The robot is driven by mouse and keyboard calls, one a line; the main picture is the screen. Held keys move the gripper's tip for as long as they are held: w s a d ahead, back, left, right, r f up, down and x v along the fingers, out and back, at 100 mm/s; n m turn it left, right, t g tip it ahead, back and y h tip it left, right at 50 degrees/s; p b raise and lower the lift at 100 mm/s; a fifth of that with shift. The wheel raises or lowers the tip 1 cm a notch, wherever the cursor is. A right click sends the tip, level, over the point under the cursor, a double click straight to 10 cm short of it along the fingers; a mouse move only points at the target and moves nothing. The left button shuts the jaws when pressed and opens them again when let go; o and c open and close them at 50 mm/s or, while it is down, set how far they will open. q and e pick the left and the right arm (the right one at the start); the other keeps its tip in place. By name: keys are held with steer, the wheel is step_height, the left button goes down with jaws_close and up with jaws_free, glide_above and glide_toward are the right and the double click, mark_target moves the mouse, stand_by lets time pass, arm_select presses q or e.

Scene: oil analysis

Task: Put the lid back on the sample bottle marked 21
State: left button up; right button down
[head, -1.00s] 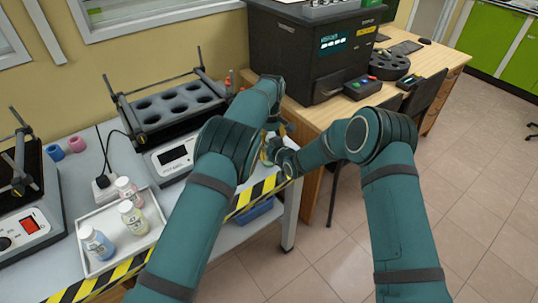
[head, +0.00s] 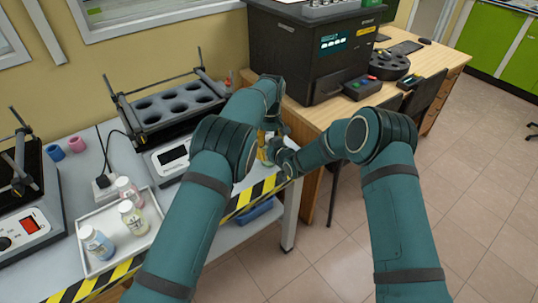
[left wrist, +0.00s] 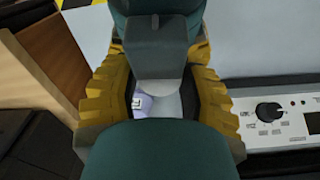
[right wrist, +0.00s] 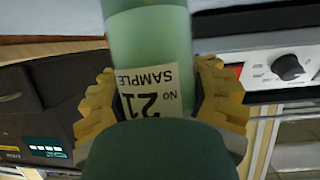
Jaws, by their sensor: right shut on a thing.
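The sample bottle marked 21 (right wrist: 150,50) is green, with its label upside down in the right wrist view. My right gripper (right wrist: 165,100) is shut around it. In the head view the bottle is mostly hidden by my arms. My left gripper (left wrist: 163,100) has its yellow fingers spread around a small pale thing (left wrist: 165,98), partly covered by grey and teal parts in front of it. I cannot tell whether this is the lid or whether the fingers grip it. Both grippers are close together above the striped bench edge in the head view.
A white tray (head: 103,262) with capped bottles stands at the front left of the bench. A rack with round holes (head: 170,108) stands behind a small device (head: 172,160). A black analyser (head: 310,50) stands on the wooden desk to the right.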

arm_select(q)
steer(key=shift+o, duration=0.7)
steer(key=shift+s+r, duration=0.1)
steer(key=shift+r, duration=2.15)
steer(key=shift+o, duration=0.3)
steer(key=shift+s+r+n, duration=0.1)
steer(key=shift+r+n, duration=1.4)
steer(key=shift+r, duration=0.25)
steer(key=shift+f, duration=4)
